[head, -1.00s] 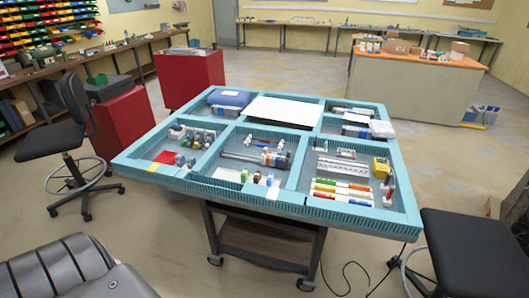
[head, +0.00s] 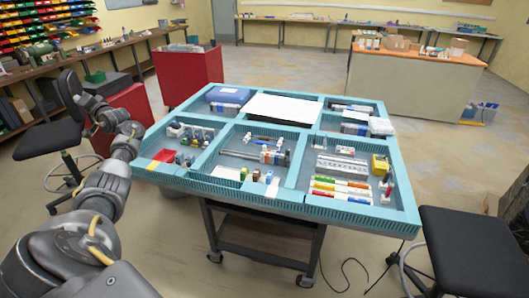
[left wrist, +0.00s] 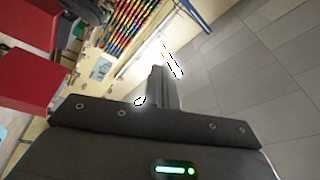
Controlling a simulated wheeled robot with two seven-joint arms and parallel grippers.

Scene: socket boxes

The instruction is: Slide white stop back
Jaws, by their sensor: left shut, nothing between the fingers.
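My left gripper (head: 86,100) is raised at the left of the head view, off the table's left edge and in front of the chair back. It is empty; in the left wrist view its fingers (left wrist: 163,88) are together. A grey rod (head: 238,155) lies across the middle compartment of the blue-edged table, with white, blue and reddish pieces at its right part. A white perforated rail (head: 342,166) lies in the compartment to the right. Which small piece is the white stop I cannot tell at this size. My right gripper is not in view.
The blue table frame (head: 250,203) has raised walls between compartments. Small bottles (head: 263,176) stand at the front of the middle one. A red cabinet (head: 186,72) stands behind.

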